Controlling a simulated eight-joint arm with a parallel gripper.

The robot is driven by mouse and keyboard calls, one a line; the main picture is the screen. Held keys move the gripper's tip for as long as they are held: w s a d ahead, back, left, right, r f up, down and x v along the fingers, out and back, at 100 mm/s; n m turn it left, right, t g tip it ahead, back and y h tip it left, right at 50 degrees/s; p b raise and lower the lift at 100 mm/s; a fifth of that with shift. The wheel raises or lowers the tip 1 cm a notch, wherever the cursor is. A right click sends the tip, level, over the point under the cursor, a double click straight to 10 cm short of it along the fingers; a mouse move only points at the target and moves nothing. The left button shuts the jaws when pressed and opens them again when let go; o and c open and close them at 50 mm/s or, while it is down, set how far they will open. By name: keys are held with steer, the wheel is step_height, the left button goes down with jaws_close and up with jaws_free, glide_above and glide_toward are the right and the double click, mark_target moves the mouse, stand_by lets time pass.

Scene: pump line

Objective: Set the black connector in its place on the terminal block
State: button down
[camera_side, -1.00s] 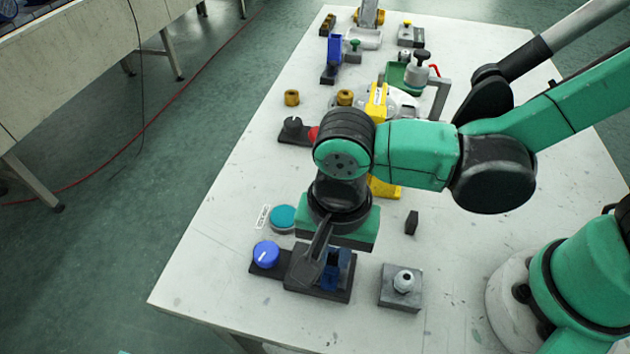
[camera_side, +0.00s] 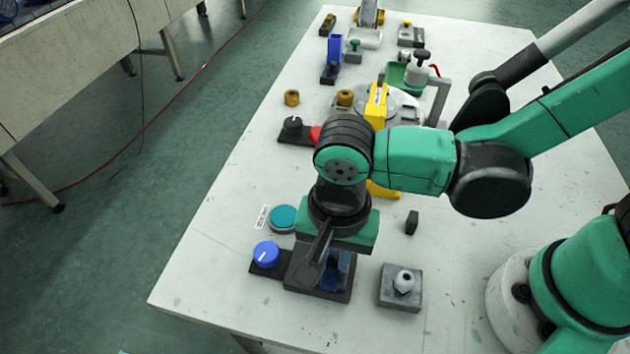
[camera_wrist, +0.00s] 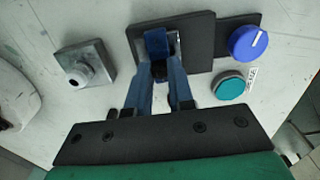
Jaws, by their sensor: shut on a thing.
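Just beyond the fingertips is a blue and grey part (camera_wrist: 156,40) on the plate, which I take for the terminal block. I cannot tell whether the connector touches it.
A grey block with a white fitting (camera_side: 403,283) is close on the right. A small black block (camera_side: 411,222) stands behind it. A teal round button (camera_side: 283,217) is left of my wrist. Yellow parts (camera_side: 376,106) are farther back. The front-right tabletop is clear.

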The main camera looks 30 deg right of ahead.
steer(key=shift+f, duration=0.2)
stand_by(0.5)
steer(key=c, duration=0.7)
jaws_free()
steer(key=shift+r, duration=0.1)
steer(key=shift+r, duration=2.9)
